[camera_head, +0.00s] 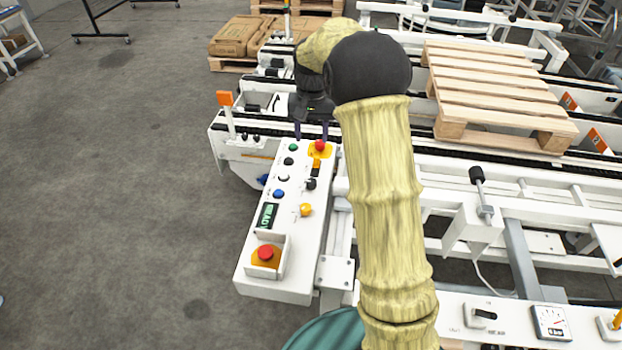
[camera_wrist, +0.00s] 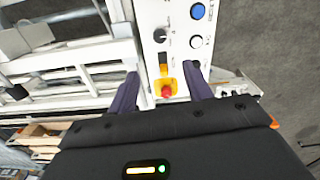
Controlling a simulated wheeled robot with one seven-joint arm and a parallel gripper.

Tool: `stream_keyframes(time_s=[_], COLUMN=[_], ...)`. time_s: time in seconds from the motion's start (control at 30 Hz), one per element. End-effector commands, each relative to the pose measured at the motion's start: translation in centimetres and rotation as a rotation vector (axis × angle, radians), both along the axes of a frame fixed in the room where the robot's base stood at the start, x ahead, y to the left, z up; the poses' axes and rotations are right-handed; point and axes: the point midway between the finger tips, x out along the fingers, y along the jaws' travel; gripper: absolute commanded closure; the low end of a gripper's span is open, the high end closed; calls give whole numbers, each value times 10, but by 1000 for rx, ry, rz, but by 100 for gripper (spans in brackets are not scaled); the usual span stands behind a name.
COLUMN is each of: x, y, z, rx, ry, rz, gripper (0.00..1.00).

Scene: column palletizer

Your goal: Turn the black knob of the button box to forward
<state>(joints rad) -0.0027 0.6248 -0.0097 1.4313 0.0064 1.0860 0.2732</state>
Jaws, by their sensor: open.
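The white button box (camera_head: 295,215) carries coloured buttons, knobs and a small green display. A black knob (camera_head: 311,183) sits on its right column, between an orange part and a yellow knob. The black knob also shows in the wrist view (camera_wrist: 160,36), with a light pointer mark; its exact setting is too small to read. My gripper (camera_head: 311,131) is over the far end of the box, near the red button on its yellow base (camera_head: 319,147). In the wrist view, my gripper (camera_wrist: 162,74) is open and empty, its fingers either side of the orange part and red button, apart from the knob.
A second red button on yellow (camera_head: 265,254) stands in a raised guard at the box's near end. White conveyor frames and a wooden pallet (camera_head: 500,95) lie to the right. Grey floor (camera_head: 110,200) is clear at left.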

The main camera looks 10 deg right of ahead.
Motion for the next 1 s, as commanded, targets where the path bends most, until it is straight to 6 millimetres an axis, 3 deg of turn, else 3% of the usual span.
stream_keyframes(time_s=[0.27, 1.0], x=[-1, -1], y=[0, 0], z=[-31, -158], rx=[0, 2], ry=[4, 2], rz=[1, 0], gripper=[50, 50])
